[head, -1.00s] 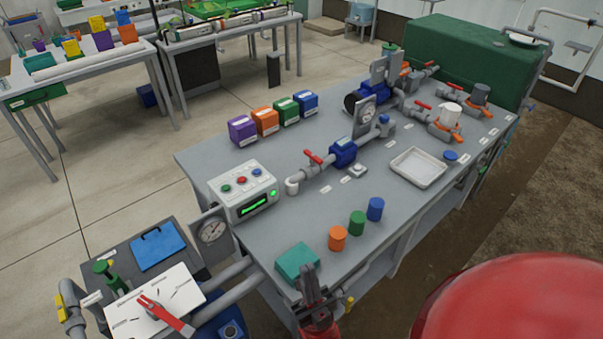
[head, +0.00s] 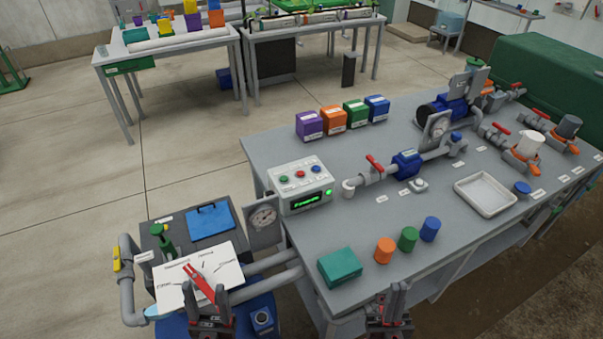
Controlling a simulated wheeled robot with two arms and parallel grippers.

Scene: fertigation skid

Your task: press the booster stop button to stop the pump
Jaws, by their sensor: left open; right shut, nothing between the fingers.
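A white control box (head: 303,203) stands at the left end of the grey skid table. Its sloped top has a green button (head: 284,180), a red button (head: 299,177) and a blue button (head: 315,170); their labels are too small to read, so I cannot tell which is the booster stop. Its front has a lit green display (head: 307,201) and a glowing green lamp (head: 329,192). My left gripper (head: 209,300) is open at the bottom edge, in front of the box and to its left. My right gripper (head: 392,298) is shut and empty, in front of the table's near edge. Neither touches the box.
A gauge (head: 263,217) stands left of the box, near a white dial plate with a red pointer (head: 200,284). A teal block (head: 339,267) and three coloured cylinders sit near the front edge. Pipework with a red-handled valve (head: 374,164) runs right. Table between box and block is clear.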

